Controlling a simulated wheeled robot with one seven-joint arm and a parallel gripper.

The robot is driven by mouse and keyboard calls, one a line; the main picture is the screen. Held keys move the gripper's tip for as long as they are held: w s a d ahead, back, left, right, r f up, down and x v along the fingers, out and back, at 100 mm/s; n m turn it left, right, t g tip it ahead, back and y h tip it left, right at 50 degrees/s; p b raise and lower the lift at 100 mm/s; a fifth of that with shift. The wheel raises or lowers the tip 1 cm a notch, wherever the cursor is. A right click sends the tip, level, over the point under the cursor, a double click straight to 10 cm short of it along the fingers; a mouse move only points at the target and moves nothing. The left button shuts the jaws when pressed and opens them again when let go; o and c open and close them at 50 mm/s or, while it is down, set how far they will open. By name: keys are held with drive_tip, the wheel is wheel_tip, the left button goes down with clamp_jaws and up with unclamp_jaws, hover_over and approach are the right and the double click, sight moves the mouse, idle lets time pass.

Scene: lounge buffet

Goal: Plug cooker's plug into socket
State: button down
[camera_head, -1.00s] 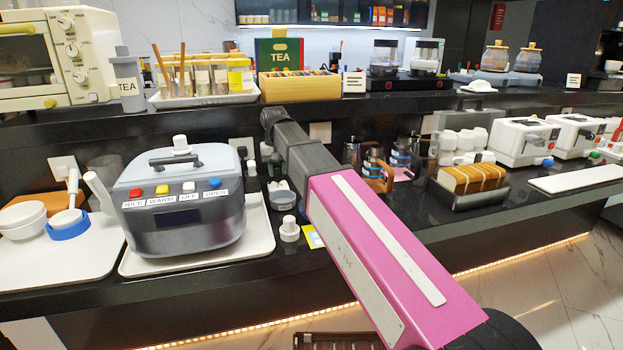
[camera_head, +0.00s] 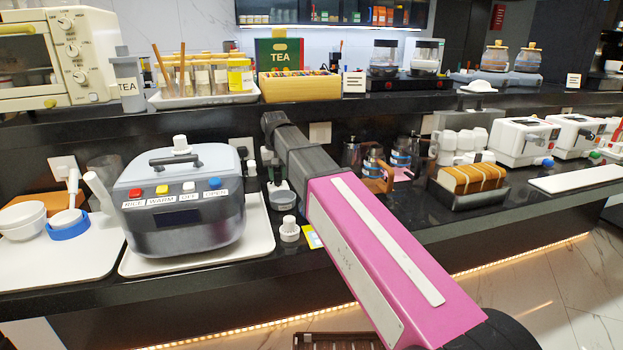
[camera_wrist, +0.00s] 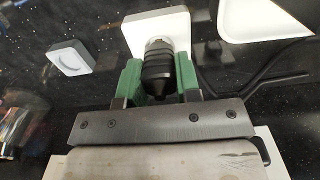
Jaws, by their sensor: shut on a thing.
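The grey cooker (camera_head: 182,200), with coloured buttons and a top handle, sits on a white tray (camera_head: 262,240) at the left of the counter. In the wrist view my gripper (camera_wrist: 158,70) has its green fingers shut on a black ribbed plug (camera_wrist: 157,77). The plug's lighter far end points at a white square block (camera_wrist: 178,24), which looks like a socket. I cannot tell whether the two touch. In the head view my wrist hangs right of the cooker, and the fingers and plug are hard to make out.
Black cords (camera_wrist: 262,80) lie right of the plug in the wrist view. A grey square piece (camera_wrist: 70,57) lies to the left. White wall plates (camera_head: 62,170) sit along the back wall. Small containers and a bread loaf (camera_head: 472,178) stand right of my arm.

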sight(277, 171)
drive_tip(key=shift+f, duration=0.4)
drive_tip(key=c, duration=0.7)
unclamp_jaws()
drive_tip(key=shift+c, duration=1.6)
drive_tip(key=shift+r, duration=0.15)
drive_tip(key=shift+r, duration=3.4)
